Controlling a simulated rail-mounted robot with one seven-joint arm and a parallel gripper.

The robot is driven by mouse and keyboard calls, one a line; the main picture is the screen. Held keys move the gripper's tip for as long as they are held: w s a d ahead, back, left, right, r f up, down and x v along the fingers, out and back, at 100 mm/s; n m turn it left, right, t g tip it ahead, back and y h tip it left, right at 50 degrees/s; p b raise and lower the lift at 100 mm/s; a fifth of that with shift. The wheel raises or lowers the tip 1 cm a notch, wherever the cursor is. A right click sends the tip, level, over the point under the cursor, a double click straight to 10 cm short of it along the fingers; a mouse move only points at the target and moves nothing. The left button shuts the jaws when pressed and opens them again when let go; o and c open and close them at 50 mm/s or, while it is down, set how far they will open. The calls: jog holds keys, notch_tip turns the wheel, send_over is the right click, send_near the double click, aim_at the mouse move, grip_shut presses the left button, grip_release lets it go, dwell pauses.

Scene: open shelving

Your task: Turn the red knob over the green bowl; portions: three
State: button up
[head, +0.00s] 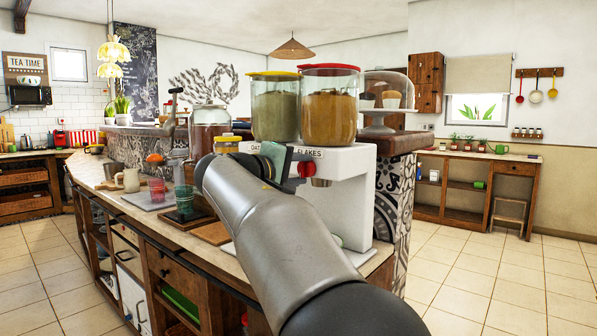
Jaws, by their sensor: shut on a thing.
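The white dispenser (350,208) stands on the counter with two clear jars on top. The yellow-lidded jar (276,112) holds pale green contents, and the red-lidded jar (329,106) holds brown flakes. The red knob (306,169) is on the dispenser's front, below the red-lidded jar, with a metal spout beside it. My gripper (292,167) is at the knob and shut on it; my arm hides most of the jaws. The knob's turn angle cannot be told.
A green cup (184,198) and a pink cup (156,190) stand left of my arm on the counter (122,201). A large jar (208,128) stands behind. A glass-domed stand (386,95) is right of the dispenser. The floor at right is clear.

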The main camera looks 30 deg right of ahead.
jog(key=shift+r, duration=0.15)
jog(key=o, duration=1)
jog(key=shift+c, duration=0.2)
jog(key=shift+a, duration=0.15)
jog(key=p+v, duration=0.2)
jog(key=v, duration=1.5)
jog(key=shift+s, duration=0.15)
